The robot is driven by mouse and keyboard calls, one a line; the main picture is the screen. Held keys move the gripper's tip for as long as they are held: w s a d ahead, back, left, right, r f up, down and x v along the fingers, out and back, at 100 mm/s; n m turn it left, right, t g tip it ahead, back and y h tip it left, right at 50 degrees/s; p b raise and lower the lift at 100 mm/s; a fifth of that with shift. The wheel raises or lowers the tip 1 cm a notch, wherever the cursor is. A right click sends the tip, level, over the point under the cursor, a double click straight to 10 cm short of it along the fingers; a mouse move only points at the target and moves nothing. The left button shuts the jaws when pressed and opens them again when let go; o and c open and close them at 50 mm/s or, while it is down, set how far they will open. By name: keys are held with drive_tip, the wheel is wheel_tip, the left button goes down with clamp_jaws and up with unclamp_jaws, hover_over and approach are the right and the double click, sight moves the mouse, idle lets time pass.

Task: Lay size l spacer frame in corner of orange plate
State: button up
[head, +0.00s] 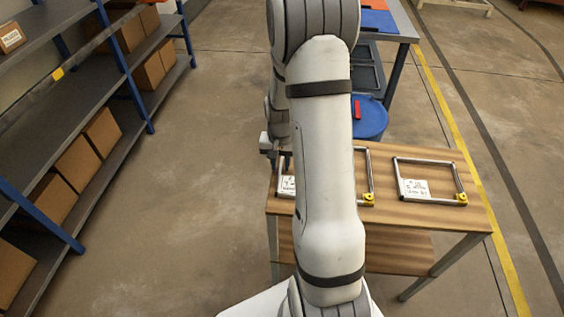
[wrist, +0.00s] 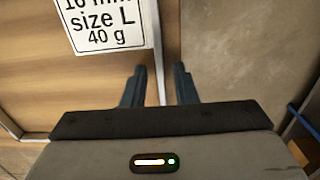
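The size L spacer frame (head: 369,168) is a thin metal frame with a yellow corner, lying on the wooden table, partly hidden behind my arm. Its white label (wrist: 108,28) reads "size L 40 g" in the wrist view. My gripper (wrist: 159,80) is open. Its fingers are on either side of one straight bar of this frame, with gaps visible on both sides. In the head view my gripper (head: 268,147) is mostly hidden by my arm, at the table's left edge. An orange surface (head: 375,4), possibly the orange plate, is cut off at the top.
A second spacer frame (head: 461,181) with a yellow corner lies on the right of the wooden table (head: 400,227). A blue round container (head: 371,124) with a red item stands behind. A grey-topped table (head: 401,22) is beyond. Shelves with boxes (head: 80,163) stand left; floor between is clear.

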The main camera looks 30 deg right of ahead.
drive_tip(key=shift+f, duration=0.2)
drive_tip(key=r, duration=0.7)
drive_tip(key=shift+s+r, duration=0.2)
drive_tip(key=shift+r, duration=0.05)
drive_tip(key=s+a+r+n+t, duration=0.1)
drive_tip(key=s+a+r+n, duration=0.2)
drive_tip(key=s+a+r, duration=0.3)
drive_tip(key=s+a+r+n+t, duration=0.1)
drive_tip(key=s+a+r+n, duration=0.2)
drive_tip(key=s+a+r, duration=0.3)
drive_tip(key=s+r, duration=0.2)
drive_tip(key=s, duration=0.3)
drive_tip(key=shift+a+r+n, duration=0.15)
drive_tip(key=shift+a+n, duration=0.25)
drive_tip(key=shift+o, duration=0.5)
drive_tip(key=shift+t, duration=0.3)
drive_tip(key=p+v, duration=0.6)
drive_tip(key=shift+w, duration=0.35)
